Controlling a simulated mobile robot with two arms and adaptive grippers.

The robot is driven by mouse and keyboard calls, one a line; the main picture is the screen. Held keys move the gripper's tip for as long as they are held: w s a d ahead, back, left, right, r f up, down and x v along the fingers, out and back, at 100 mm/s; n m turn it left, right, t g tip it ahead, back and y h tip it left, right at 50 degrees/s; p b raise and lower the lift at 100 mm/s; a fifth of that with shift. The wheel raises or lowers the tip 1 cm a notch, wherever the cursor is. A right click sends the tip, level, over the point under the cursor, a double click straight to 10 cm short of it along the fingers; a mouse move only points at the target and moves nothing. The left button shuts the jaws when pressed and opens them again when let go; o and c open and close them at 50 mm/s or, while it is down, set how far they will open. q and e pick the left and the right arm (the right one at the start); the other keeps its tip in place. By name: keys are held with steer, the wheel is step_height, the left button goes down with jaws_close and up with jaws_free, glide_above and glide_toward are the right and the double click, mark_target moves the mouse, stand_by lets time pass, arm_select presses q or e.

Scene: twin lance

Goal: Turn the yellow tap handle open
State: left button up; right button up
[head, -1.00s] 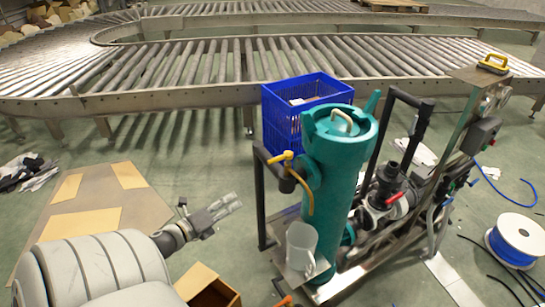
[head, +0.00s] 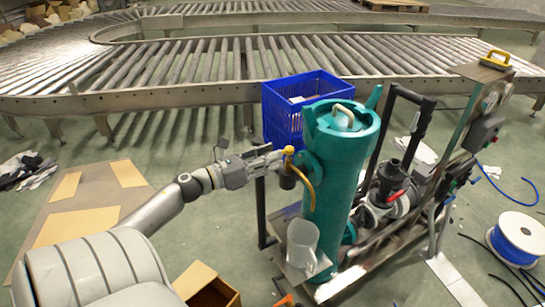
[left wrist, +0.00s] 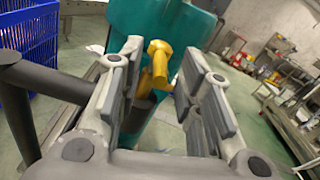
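The yellow tap (head: 289,151) is on the side of the teal cylinder (head: 338,160), with a yellow spout curving down beside it. My left gripper (head: 278,160) is right at the tap from the left and hides part of the handle in the head view. In the left wrist view the yellow handle (left wrist: 158,62) stands between the two grey finger pads of my left gripper (left wrist: 160,85). The fingers are open, with a gap visible on both sides of the handle. My right gripper is not in view.
A clear jug (head: 302,245) stands on a metal shelf below the tap. A dark upright post (head: 261,212) stands close to my left gripper. A blue crate (head: 285,110) is behind the cylinder. An open cardboard box (head: 208,288) lies below the arm.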

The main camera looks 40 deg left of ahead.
arm_select(q)
steer(key=shift+w+d, duration=0.2)
steer(key=shift+w, duration=0.35)
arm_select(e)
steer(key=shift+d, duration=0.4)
arm_select(q)
jaws_close()
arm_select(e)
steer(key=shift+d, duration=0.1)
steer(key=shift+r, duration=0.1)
